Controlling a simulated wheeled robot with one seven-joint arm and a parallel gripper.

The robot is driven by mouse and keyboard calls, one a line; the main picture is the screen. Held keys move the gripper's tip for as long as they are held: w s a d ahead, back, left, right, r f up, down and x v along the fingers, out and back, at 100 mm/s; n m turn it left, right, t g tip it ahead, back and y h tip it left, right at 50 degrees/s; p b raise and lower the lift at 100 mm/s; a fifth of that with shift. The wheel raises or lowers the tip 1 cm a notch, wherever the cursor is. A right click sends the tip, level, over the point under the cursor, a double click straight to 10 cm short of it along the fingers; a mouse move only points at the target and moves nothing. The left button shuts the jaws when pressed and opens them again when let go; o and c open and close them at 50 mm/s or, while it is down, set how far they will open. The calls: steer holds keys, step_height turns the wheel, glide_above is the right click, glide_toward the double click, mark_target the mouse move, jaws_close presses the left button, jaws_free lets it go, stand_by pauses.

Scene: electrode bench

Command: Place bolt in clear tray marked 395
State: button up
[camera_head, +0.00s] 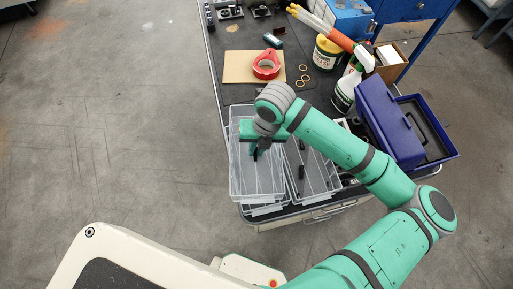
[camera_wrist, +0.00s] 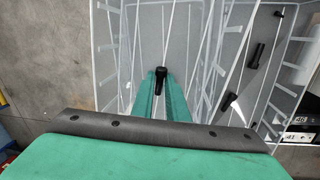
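A black bolt (camera_wrist: 160,78) sits between the green fingertips of my gripper (camera_wrist: 160,94) in the wrist view, and the fingers are closed on it. In the head view my gripper (camera_head: 260,147) points down over the left clear tray (camera_head: 246,185), with a small dark end showing below it. The right clear tray (camera_head: 318,182) stands beside it and holds dark bolts. In the wrist view, loose black bolts (camera_wrist: 256,55) lie in the tray on the right. I cannot read the number 395 on any tray.
A blue toolbox (camera_head: 390,125) stands open right of the trays. A spray bottle (camera_head: 346,92), a yellow tub (camera_head: 326,52) and a red tape roll (camera_head: 266,66) on a tan board (camera_head: 238,68) are behind. Small labels (camera_wrist: 298,137) show at the right in the wrist view.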

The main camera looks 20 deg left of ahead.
step_height(320, 180, up, 12)
steer(key=d, duration=0.1)
steer(key=shift+w+d+r, duration=0.15)
steer(key=shift+w+d, duration=0.15)
steer(key=shift+d, duration=0.05)
